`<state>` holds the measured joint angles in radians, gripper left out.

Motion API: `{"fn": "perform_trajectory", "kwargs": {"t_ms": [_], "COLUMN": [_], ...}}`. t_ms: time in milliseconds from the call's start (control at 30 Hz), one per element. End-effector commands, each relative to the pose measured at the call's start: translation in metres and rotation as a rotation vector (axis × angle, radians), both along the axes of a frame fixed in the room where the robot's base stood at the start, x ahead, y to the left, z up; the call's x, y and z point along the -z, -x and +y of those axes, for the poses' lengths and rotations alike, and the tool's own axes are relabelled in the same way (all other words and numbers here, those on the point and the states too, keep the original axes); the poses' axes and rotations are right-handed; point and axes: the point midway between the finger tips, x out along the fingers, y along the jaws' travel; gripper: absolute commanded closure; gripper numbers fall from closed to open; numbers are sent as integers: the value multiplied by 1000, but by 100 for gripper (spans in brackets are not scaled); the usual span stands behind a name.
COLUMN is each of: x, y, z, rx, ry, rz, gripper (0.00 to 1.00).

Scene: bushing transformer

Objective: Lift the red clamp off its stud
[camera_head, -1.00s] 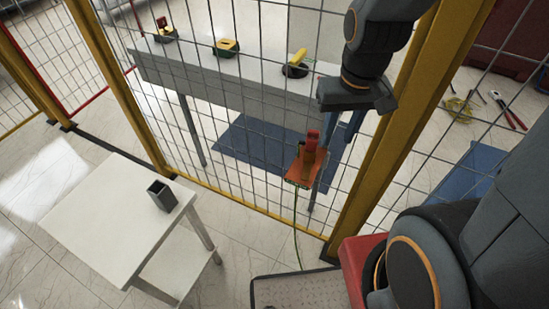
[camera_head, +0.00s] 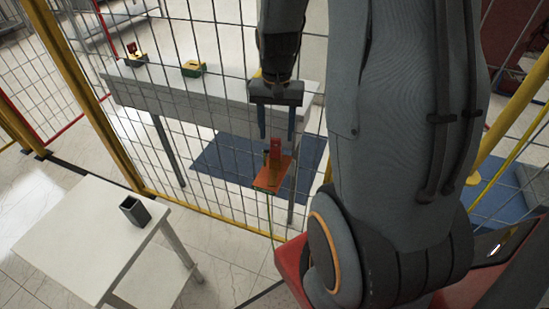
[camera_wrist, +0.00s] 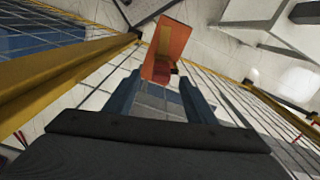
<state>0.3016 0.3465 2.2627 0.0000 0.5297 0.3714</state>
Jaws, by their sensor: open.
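The red clamp (camera_head: 276,149) stands upright on an orange plate (camera_head: 272,177) near the wire fence in the head view. The stud under it cannot be made out. My gripper (camera_head: 276,136) is open, its two blue fingers pointing down just above the clamp, one to each side of its top. In the wrist view the orange plate (camera_wrist: 168,42) and the dark red clamp (camera_wrist: 164,70) show ahead, between and beyond the open fingers of my gripper (camera_wrist: 163,88). No contact with the clamp is visible.
A yellow-framed wire fence (camera_head: 84,120) runs behind the plate. A grey bench (camera_head: 225,102) with a yellow-green block (camera_head: 194,69) stands beyond it. A white table (camera_head: 75,235) with a dark open box (camera_head: 134,211) is at left. Floor between is clear.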

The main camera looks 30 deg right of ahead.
Motion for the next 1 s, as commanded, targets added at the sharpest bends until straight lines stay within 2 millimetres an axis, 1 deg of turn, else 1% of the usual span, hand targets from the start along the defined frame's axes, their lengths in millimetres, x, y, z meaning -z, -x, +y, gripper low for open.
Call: {"fn": "perform_trajectory", "kwargs": {"t_ms": [67,233,467,800,1000], "x": [6,21,36,72,78], "y": [0,0,0,-1,-2], "z": [-3,-2,0,2,2], "rx": [15,14,11,11,11], "ry": [-2,-1,-2,-1,0], "rz": [5,7,6,4,2], "gripper": [50,50,50,50,50]}}
